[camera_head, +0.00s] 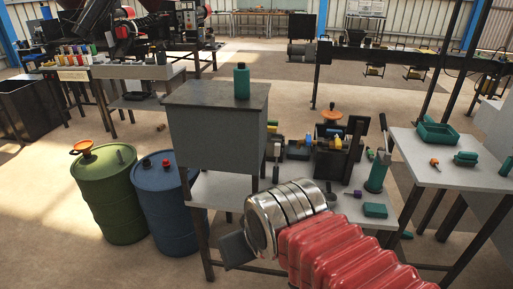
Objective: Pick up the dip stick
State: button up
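I cannot make out with certainty which thing is the dip stick. A small orange-handled tool (434,162) lies on the right-hand table, too small to identify. My arm, with red bellows and a silver ringed wrist, reaches in from the bottom right. My gripper (238,250) shows only as a dark grey part at the wrist's left end, in front of the middle bench. Its fingertips are not clearly seen, so I cannot tell its opening or whether it holds anything.
A green barrel (108,196) with an orange funnel (83,147) and a blue barrel (166,207) stand left. A grey cabinet (217,134) carries a green bottle (242,82). Machinery crowds the middle bench (230,190). The right table (430,182) holds a green tray (437,133).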

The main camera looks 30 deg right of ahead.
aim_at(277, 149)
jog(key=u, duration=0.1)
jog(key=i, duration=0.95)
jog(key=z, duration=0.15)
